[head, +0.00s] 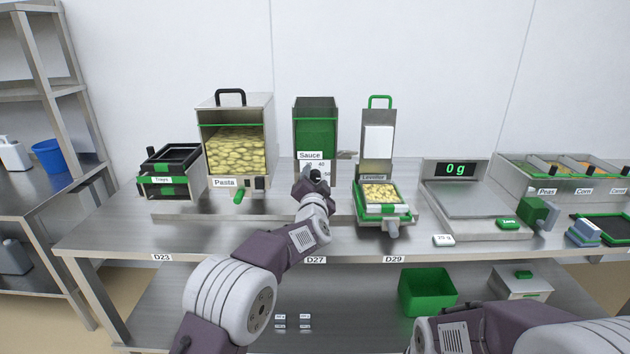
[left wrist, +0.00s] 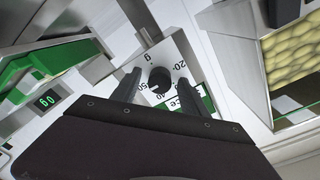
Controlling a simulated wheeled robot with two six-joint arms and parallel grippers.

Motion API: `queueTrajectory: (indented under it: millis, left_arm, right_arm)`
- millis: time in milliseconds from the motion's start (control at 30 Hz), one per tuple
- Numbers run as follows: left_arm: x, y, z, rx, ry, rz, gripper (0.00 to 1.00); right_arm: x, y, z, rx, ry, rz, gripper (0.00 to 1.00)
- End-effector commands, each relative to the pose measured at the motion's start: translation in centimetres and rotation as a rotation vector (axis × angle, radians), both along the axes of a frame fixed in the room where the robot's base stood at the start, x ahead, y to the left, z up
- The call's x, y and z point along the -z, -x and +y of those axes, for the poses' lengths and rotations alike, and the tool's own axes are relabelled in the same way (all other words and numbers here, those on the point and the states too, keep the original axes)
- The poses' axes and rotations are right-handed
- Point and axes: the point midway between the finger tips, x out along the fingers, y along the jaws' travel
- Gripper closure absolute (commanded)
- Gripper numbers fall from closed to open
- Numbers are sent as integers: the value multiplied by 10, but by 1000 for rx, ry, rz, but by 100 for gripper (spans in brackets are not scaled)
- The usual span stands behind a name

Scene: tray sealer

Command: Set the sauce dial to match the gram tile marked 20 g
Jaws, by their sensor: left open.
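The sauce dial (left wrist: 160,79) is a dark round knob on a white plate printed with 20, 40 and 50, on the front of the sauce dispenser (head: 315,122). My left gripper (left wrist: 160,84) is open, with one finger on each side of the knob in the left wrist view. I cannot tell whether the fingers touch it, nor where its pointer stands. In the head view my left gripper (head: 316,178) covers most of the dial plate. A white gram tile (head: 443,240) lies at the scale's front left; its number is too small to read surely. My right gripper is out of view.
The pasta bin (head: 262,103) stands left of the dispenser. The tray stack (head: 146,183) is farther left. A green bin (head: 428,290) is on the lower shelf.

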Motion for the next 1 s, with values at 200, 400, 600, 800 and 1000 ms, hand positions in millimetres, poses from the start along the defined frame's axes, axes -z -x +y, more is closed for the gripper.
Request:
queueTrajectory:
  millis: [200, 400, 600, 800, 1000]
  left_arm:
    - [0, 0, 0, 0, 0, 0, 100]
    - [0, 0, 0, 0, 7, 0, 100]
    - [0, 0, 0, 1, 68, 0, 100]
    - [0, 1, 0, 0, 210, 0, 100]
    - [1, 1, -1, 1, 397, 2, 100]
  right_arm:
    - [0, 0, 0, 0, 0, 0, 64]
    - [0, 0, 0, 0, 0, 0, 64]
    - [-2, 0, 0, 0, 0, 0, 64]
    - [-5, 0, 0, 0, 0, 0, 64]
    - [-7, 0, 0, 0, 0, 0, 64]
